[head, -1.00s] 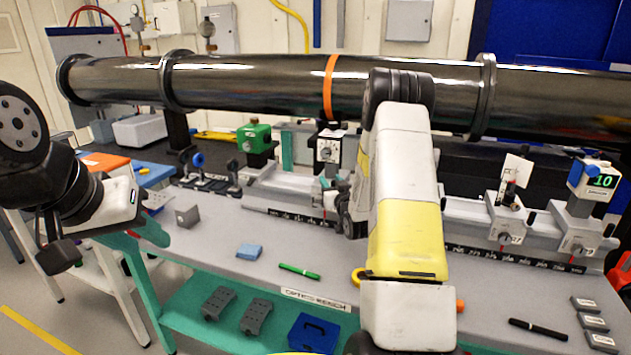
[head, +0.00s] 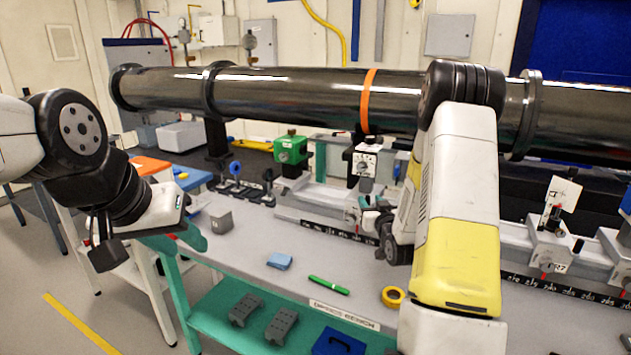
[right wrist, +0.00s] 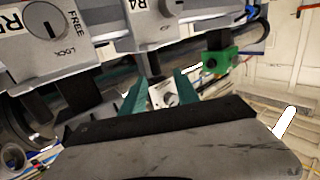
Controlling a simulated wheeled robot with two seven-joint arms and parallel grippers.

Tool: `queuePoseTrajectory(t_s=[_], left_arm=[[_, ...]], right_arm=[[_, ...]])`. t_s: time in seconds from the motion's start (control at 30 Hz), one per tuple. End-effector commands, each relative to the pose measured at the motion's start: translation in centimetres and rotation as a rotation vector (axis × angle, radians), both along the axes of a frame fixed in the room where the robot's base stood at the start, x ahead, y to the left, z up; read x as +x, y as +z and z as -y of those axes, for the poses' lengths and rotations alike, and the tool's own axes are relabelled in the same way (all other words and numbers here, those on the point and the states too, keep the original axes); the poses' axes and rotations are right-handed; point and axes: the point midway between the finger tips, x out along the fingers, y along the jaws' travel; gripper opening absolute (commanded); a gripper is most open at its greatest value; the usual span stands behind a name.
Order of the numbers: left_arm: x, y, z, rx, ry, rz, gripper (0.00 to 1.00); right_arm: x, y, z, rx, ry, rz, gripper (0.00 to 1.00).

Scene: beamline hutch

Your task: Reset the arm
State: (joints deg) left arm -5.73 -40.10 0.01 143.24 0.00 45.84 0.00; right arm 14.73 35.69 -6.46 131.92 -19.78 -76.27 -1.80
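The task names no separate object; it concerns my own arm. My right arm reaches over the bench in the head view, its yellow and white forearm hiding part of the rail. My right gripper (head: 368,214) is by the rail, partly hidden by the wrist. In the right wrist view its two teal fingers (right wrist: 160,92) stand apart, with a white part bearing a round knob visible between them; no contact can be made out. My left gripper (head: 188,236) is low over the bench's left end; its finger gap is not clear.
A black beam pipe (head: 290,95) with an orange band crosses behind the rail. On the grey bench are a grey block (head: 221,222), a blue cloth (head: 280,261), a green pen (head: 328,285) and yellow tape (head: 392,296). A green-topped mount (head: 291,149) stands on the rail.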

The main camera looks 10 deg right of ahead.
Motion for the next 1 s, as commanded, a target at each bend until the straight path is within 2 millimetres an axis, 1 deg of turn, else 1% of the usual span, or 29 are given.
queuePoseTrajectory(t_s=[0.03,0.17,0.2,0.27,0.3,0.37,0.47,0.5,0.57,0.6,0.67,0.7,0.77,0.8,0.9,1.0], left_arm=[[0.0,0.0,0.0,0.000,0.000,0.000,0.36],[0.0,0.0,0.0,0.000,0.000,0.000,0.36],[0.0,0.0,0.0,0.000,0.000,0.000,0.36],[0.0,0.0,0.0,0.000,0.000,0.000,0.36],[0.0,0.0,0.0,0.000,0.000,0.000,0.36],[0.0,0.0,0.0,0.000,0.000,0.000,0.36],[0.0,0.0,0.0,0.000,0.000,0.000,0.36],[0.0,0.0,0.0,0.000,0.000,0.000,0.36],[0.0,0.0,0.0,0.000,0.000,0.000,0.36],[0.0,0.0,0.0,0.000,0.000,0.000,0.36],[0.0,0.0,0.0,0.000,0.000,0.000,0.36],[0.0,0.0,0.0,0.000,0.000,0.000,0.36],[0.0,0.0,0.0,0.000,0.000,0.000,0.36],[0.0,0.0,0.0,0.000,0.000,0.000,0.36],[0.0,0.0,0.0,0.000,0.000,0.000,0.36],[0.0,0.0,0.0,0.000,0.000,0.000,0.36]], right_arm=[[0.1,1.5,-0.4,-0.004,0.001,-0.019,0.37],[-0.6,4.8,-1.6,-0.007,-0.003,-0.129,0.37],[-1.1,5.9,-2.1,-0.006,-0.004,-0.169,0.37],[-2.2,7.3,-2.8,-0.001,-0.004,-0.231,0.37],[-3.2,8.3,-3.4,0.004,-0.004,-0.273,0.37],[-4.9,9.5,-4.3,0.012,-0.001,-0.337,0.37],[-8.4,11.5,-5.9,0.031,0.009,-0.440,0.37],[-10.0,12.1,-6.5,0.041,0.016,-0.482,0.37],[-12.7,12.9,-7.6,0.053,0.028,-0.546,0.37],[-14.6,13.5,-8.3,0.061,0.038,-0.587,0.37],[-17.8,14.1,-9.4,0.073,0.056,-0.651,0.37],[-19.9,14.4,-10.0,0.080,0.068,-0.692,0.37],[-23.1,14.7,-11.0,0.091,0.089,-0.751,0.37],[-25.1,14.8,-11.6,0.095,0.104,-0.789,0.37],[-29.4,14.9,-12.7,0.103,0.136,-0.867,0.37],[-32.5,14.8,-13.3,0.108,0.158,-0.922,0.37]])
